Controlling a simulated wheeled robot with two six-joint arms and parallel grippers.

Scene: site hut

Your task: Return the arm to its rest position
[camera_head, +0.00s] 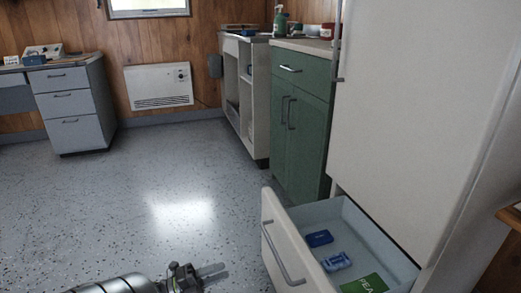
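My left gripper (214,271) shows at the bottom edge, reaching in from the lower left low over the floor. Its fingers point right, towards the open drawer, and nothing is seen in them. They lie close together in this view, so I cannot tell whether they are open or shut. The gripper is apart from the drawer front (286,250). My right gripper is not in view.
The pulled-out drawer under the tall white unit (420,110) holds a dark blue item (319,239), a lighter blue item (336,262) and a green packet (365,284). A green cabinet (300,135) stands behind. The speckled floor (150,190) is clear.

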